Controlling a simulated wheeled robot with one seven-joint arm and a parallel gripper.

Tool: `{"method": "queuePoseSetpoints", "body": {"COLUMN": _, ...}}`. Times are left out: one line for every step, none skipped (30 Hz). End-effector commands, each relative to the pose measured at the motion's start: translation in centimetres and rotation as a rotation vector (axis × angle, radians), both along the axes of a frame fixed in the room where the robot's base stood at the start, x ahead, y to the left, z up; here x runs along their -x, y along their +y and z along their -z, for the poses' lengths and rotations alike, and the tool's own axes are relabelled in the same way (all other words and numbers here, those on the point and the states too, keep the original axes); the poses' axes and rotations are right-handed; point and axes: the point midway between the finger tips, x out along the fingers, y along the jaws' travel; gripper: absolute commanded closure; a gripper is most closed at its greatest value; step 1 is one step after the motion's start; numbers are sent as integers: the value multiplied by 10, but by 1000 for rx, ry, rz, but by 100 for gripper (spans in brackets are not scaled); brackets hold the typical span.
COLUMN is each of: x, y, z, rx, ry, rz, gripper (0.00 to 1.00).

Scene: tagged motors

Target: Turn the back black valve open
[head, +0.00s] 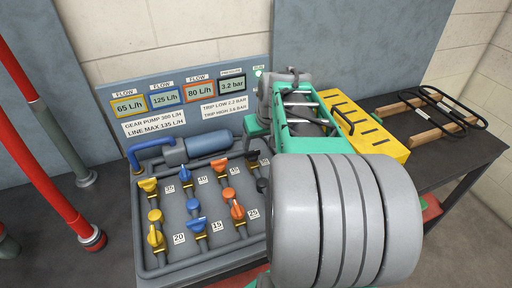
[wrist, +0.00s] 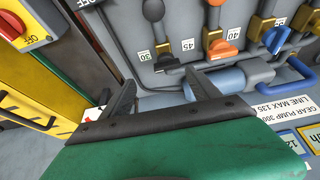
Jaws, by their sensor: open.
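The back black valve (wrist: 167,62) shows in the wrist view beside the 30 tag, its dark handle just beyond my gripper's fingertips and apart from them. In the head view this back black valve (head: 252,157) is small and partly hidden near my arm. My gripper (wrist: 163,88) is open and empty, with one dark finger on each side. In the head view my arm hides the fingers.
Orange (head: 230,195), blue (head: 194,206) and yellow (head: 155,216) valves stand left of the black ones on the grey panel (head: 210,262). A blue-grey pump (head: 208,143) lies behind them. A yellow box (head: 372,135) with a red switch (wrist: 10,25) stands to the right.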

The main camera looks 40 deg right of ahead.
Motion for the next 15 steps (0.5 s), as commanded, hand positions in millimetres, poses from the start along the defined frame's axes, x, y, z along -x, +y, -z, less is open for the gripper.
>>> {"method": "queuePoseSetpoints", "body": {"x": -5, "y": 5, "z": 10, "rx": -5, "ry": 6, "rz": -13, "gripper": 29}}
{"method": "queuePoseSetpoints", "body": {"x": -7, "y": 6, "z": 15, "rx": -4, "ry": 5, "rz": -15, "gripper": 29}}
{"method": "queuePoseSetpoints", "body": {"x": -10, "y": 6, "z": 23, "rx": -5, "ry": 7, "rz": -16, "gripper": 29}}
{"method": "queuePoseSetpoints", "body": {"x": -13, "y": 5, "z": 29, "rx": -5, "ry": 6, "rz": -16, "gripper": 29}}
{"method": "queuePoseSetpoints", "body": {"x": -15, "y": 5, "z": 34, "rx": -4, "ry": 7, "rz": -15, "gripper": 29}}
{"method": "queuePoseSetpoints", "body": {"x": -18, "y": 3, "z": 41, "rx": -4, "ry": 6, "rz": -13, "gripper": 29}}
{"method": "queuePoseSetpoints", "body": {"x": -19, "y": 2, "z": 45, "rx": -4, "ry": 6, "rz": -12, "gripper": 29}}
{"method": "queuePoseSetpoints", "body": {"x": -21, "y": 1, "z": 49, "rx": -3, "ry": 4, "rz": -11, "gripper": 29}}
{"method": "queuePoseSetpoints", "body": {"x": -23, "y": 0, "z": 55, "rx": -4, "ry": 5, "rz": -10, "gripper": 29}}
{"method": "queuePoseSetpoints", "body": {"x": -24, "y": 0, "z": 58, "rx": -4, "ry": 5, "rz": -10, "gripper": 29}}
{"method": "queuePoseSetpoints", "body": {"x": -25, "y": -1, "z": 60, "rx": -3, "ry": 4, "rz": -8, "gripper": 29}}
{"method": "queuePoseSetpoints", "body": {"x": -26, "y": -1, "z": 62, "rx": -3, "ry": 3, "rz": -8, "gripper": 29}}
{"method": "queuePoseSetpoints", "body": {"x": -26, "y": -2, "z": 63, "rx": -2, "ry": 3, "rz": -7, "gripper": 29}}
{"method": "queuePoseSetpoints", "body": {"x": -26, "y": -2, "z": 64, "rx": -2, "ry": 3, "rz": -7, "gripper": 29}}
{"method": "queuePoseSetpoints", "body": {"x": -26, "y": -2, "z": 64, "rx": -2, "ry": 3, "rz": -7, "gripper": 29}}
